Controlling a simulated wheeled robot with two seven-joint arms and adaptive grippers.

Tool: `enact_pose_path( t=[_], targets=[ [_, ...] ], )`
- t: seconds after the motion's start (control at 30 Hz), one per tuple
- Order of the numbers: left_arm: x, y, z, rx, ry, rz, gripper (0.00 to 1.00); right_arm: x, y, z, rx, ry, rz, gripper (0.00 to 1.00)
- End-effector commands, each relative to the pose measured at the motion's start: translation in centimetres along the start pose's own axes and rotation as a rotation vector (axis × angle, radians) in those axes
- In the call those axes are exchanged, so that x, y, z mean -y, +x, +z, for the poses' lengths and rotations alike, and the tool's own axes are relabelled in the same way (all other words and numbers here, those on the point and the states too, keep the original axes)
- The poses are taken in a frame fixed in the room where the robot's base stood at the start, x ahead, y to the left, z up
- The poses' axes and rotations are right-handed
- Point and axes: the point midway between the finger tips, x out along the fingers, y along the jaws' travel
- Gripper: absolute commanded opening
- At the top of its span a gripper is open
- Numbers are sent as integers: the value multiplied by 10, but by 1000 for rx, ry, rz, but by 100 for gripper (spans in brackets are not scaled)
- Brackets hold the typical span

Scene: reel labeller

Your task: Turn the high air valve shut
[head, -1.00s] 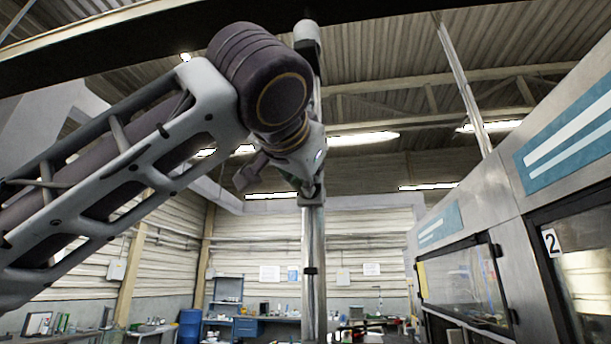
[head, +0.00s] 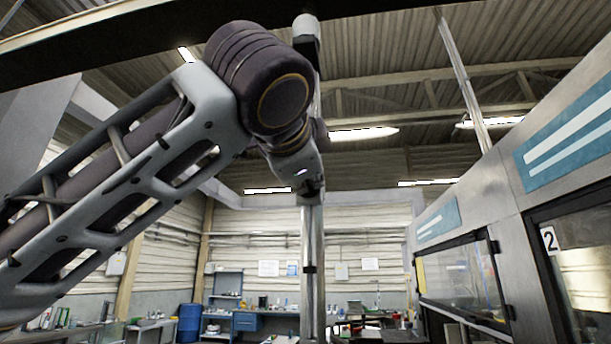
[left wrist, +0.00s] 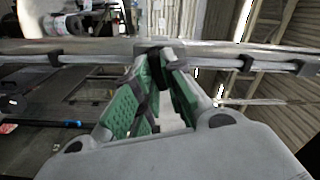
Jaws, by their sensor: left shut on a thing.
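My left gripper (head: 309,186) is high up at the upright metal air pipe (head: 313,240), with my wrist in front of it in the head view. In the left wrist view, the gripper's green-padded fingers (left wrist: 163,70) meet at the pipe (left wrist: 100,49), which runs across the picture. They are shut on the small dark handle of the high air valve, which is mostly hidden between the pads. The handle's exact angle cannot be told. My right gripper is in neither view.
A machine with glazed doors (head: 462,278) and a number 2 plate (head: 550,239) stands along the right. A blue barrel (head: 190,322) and cluttered workbenches stand at the back. A dark overhead beam (head: 150,38) crosses above my arm.

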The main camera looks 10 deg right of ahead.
Motion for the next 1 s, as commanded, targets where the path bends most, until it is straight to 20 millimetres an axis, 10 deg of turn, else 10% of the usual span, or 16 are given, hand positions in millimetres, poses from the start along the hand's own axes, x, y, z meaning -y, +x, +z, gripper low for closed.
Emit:
enact_pose_path(
  t=[1.0],
  targets=[
    [-3,0,0,-1,341,3,0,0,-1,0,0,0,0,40]
  ],
)
